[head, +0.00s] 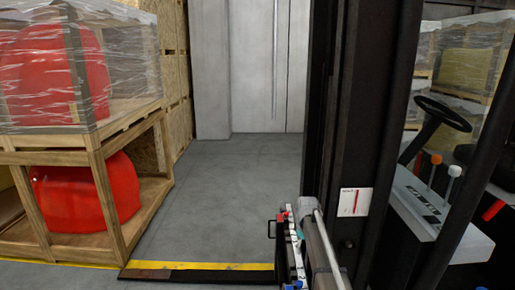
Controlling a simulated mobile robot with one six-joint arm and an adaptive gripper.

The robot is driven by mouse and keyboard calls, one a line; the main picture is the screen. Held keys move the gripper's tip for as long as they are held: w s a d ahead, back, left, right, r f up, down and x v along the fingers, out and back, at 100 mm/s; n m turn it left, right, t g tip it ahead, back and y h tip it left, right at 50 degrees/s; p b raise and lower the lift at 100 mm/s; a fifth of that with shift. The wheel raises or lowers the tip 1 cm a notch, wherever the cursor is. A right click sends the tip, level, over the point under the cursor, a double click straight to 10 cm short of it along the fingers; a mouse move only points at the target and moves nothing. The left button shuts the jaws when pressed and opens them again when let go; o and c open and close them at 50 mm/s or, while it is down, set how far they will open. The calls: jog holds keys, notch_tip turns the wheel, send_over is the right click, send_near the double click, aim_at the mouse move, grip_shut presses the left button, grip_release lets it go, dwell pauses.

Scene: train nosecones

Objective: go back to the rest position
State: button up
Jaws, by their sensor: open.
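My gripper is not in this view, and I cannot make out my arm. Two red nosecones stand at the left in wooden crates. The upper nosecone (58,72) sits behind clear plastic wrap. The lower nosecone (86,200) sits in an open-sided wooden frame (108,205) below it.
A forklift fills the right side, with a dark mast (372,120), a steering wheel (441,113) and control levers (436,160). A rail-like assembly (318,245) stands at its foot. A yellow floor stripe (200,266) crosses the front. Grey floor (235,185) lies clear towards the pale doors (258,70).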

jog(key=shift+r+p, duration=0.55)
jog(key=shift+r, duration=0.15)
jog(key=shift+r+p, duration=0.4)
jog(key=shift+r, duration=0.05)
